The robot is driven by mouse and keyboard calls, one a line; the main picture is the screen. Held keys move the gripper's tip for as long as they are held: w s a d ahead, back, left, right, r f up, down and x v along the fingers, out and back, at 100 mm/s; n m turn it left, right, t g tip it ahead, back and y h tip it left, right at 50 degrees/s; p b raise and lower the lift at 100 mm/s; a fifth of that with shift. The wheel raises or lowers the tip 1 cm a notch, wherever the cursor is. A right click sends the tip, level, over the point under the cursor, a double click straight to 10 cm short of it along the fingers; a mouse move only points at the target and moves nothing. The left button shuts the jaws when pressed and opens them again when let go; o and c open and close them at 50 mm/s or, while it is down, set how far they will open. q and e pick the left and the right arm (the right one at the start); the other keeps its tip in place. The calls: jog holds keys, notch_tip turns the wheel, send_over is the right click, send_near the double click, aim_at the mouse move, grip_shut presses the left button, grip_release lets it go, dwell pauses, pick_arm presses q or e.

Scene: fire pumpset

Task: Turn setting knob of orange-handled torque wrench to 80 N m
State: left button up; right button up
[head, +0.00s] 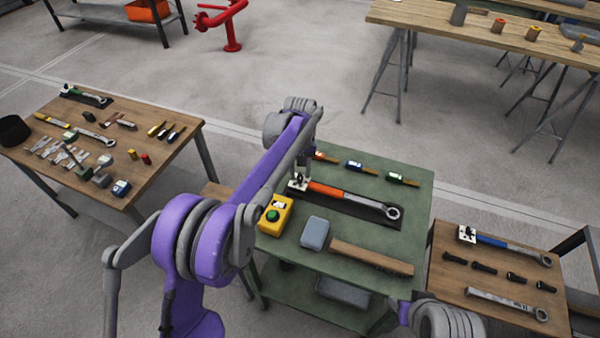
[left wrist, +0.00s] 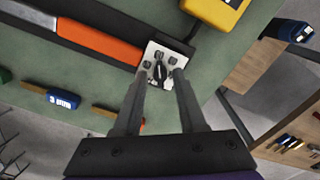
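The orange-handled torque wrench (head: 328,190) lies on a black mat (head: 375,211) on the green table. Its orange handle also shows in the left wrist view (left wrist: 98,40). At the handle's end is a white plate with a dark setting knob (left wrist: 159,72). My left gripper (left wrist: 161,76) is over this end, its two fingers apart, one on each side of the knob. A gap shows around the knob; whether the fingertips reach down to it I cannot tell. The setting reading is not legible. My right gripper is not in view; only part of an arm shows at bottom right.
A blue-handled wrench (head: 493,241) lies on the right wooden table. A tool-covered table (head: 165,180) stands left.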

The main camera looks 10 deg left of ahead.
pick_arm(q)
jog(key=shift+f, duration=0.2)
jog(key=shift+c, duration=0.2)
grip_shut()
jog(key=shift+m, duration=0.4)
jog(key=m, duration=0.5)
jog(key=shift+m, duration=0.3)
jog(key=m, duration=0.5)
jog(key=shift+m, duration=0.3)
